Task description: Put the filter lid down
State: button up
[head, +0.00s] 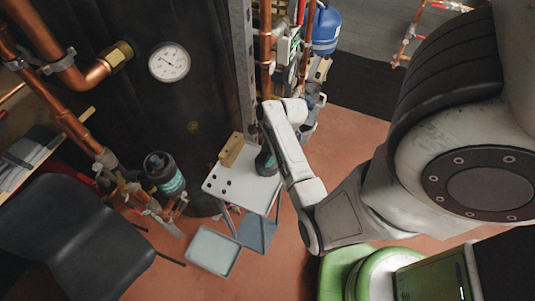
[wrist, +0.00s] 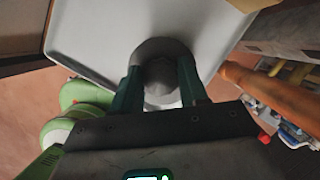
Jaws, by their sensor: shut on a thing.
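The filter lid (wrist: 163,50) is a dark grey round piece with a paler part below, between my gripper's fingers in the wrist view. My gripper (wrist: 160,88) has dark green fingers on either side of the lid and is shut on it. The table top also shows behind the lid in the wrist view (wrist: 95,35). I cannot tell whether the lid touches the table.
A wooden block (head: 231,149) lies at the table's back edge. A dark and teal filter body (head: 165,175) stands on pipework to the left. A grey tray (head: 213,250) is low in front of the table. A dark chair (head: 70,235) is at left.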

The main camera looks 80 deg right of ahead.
jog(key=o, duration=1.2)
jog(key=shift+c, duration=0.2)
jog(key=v, duration=1.1)
jog(key=n+g+h, duration=0.1)
jog(key=n+g, duration=0.1)
jog(key=n, duration=0.6)
send_over(269, 170)
jog(key=a+n+h, duration=0.1)
jog(key=a+n, duration=2)
jog(key=n, duration=0.1)
jog(key=shift+w+g, duration=0.3)
